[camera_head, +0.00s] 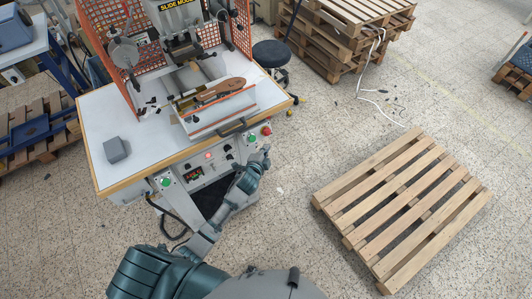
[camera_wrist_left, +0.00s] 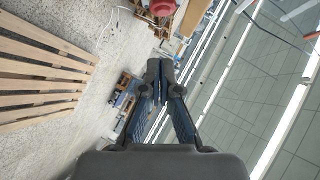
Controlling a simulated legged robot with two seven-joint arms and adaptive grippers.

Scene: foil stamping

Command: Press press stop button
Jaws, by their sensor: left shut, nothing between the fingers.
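The press (camera_head: 190,60) stands on a white-topped table. A red button (camera_head: 267,130) sits at the right end of its front control panel, beside a green button (camera_head: 251,138). A small red light (camera_head: 208,155) glows near the panel's middle. My left gripper (camera_head: 264,151) is just below the red button in the head view, apart from it. In the wrist view its fingers (camera_wrist_left: 160,75) are closed together and empty. A round red thing (camera_wrist_left: 162,7) shows at the top edge of that view; I cannot tell for sure if it is the button. My right gripper is not in view.
A grey box (camera_head: 115,150) sits on the table's left part. Another green button (camera_head: 166,182) is at the panel's left end. A wooden pallet (camera_head: 400,207) lies on the floor to the right. A black stool (camera_head: 271,54) and stacked pallets (camera_head: 345,35) stand behind.

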